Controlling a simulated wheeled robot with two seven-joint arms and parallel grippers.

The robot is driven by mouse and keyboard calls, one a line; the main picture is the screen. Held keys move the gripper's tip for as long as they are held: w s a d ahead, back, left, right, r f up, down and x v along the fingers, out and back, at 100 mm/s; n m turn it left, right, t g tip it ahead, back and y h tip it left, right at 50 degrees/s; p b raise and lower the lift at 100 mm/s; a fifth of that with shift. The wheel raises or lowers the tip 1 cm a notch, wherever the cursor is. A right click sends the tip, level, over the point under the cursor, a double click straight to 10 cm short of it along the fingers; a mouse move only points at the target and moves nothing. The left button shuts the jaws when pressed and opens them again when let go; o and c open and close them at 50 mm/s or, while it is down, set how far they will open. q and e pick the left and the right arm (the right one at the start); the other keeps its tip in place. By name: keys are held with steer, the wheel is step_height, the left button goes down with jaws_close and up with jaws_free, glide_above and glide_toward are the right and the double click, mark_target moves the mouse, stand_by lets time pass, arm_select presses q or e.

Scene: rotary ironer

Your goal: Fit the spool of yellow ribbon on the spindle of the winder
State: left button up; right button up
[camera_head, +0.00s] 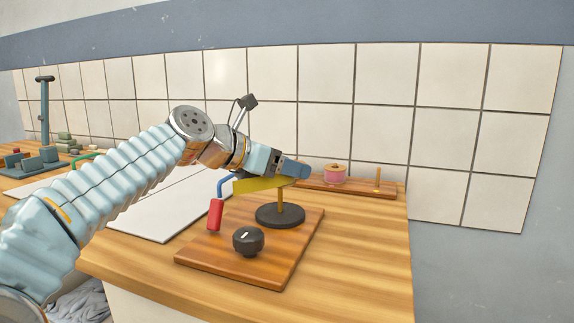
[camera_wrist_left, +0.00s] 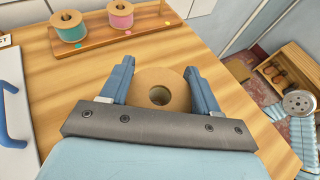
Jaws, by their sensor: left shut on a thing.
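The held spool (camera_wrist_left: 181,82) shows its brown card face and centre hole in the left wrist view. My left gripper (camera_wrist_left: 160,88) is shut on it, with one blue finger on each side. In the head view the gripper (camera_head: 292,168) is at the top of the spindle (camera_head: 281,194), which rises from a black disc (camera_head: 280,216) on the winder's wooden board (camera_head: 266,272). A flat yellow piece (camera_head: 258,185) shows just under the gripper; I cannot tell if it is ribbon. Whether the spindle enters the hole is hidden. My right gripper is out of view.
The winder has a red-handled crank (camera_head: 215,213) and a black knob (camera_head: 248,240). Behind it a wooden rack (camera_wrist_left: 100,45) holds a teal spool (camera_wrist_left: 69,25) and a pink spool (camera_wrist_left: 120,14). A white panel (camera_head: 155,215) lies left. The counter's right side (camera_head: 365,245) is clear.

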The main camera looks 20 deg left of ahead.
mark_target(287, 185)
arm_select(q)
steer(key=shift+f+p, duration=0.15)
steer(key=shift+p, duration=0.15)
stand_by(0.5)
steer(key=shift+f, duration=0.2)
stand_by(0.4)
steer(key=shift+f+b, duration=0.55)
steer(key=shift+f, duration=0.2)
steer(key=shift+f, duration=0.1)
steer(key=shift+f+b, duration=0.7)
steer(key=shift+f, duration=0.25)
steer(key=o, duration=1.3)
steer(key=shift+r, duration=0.1)
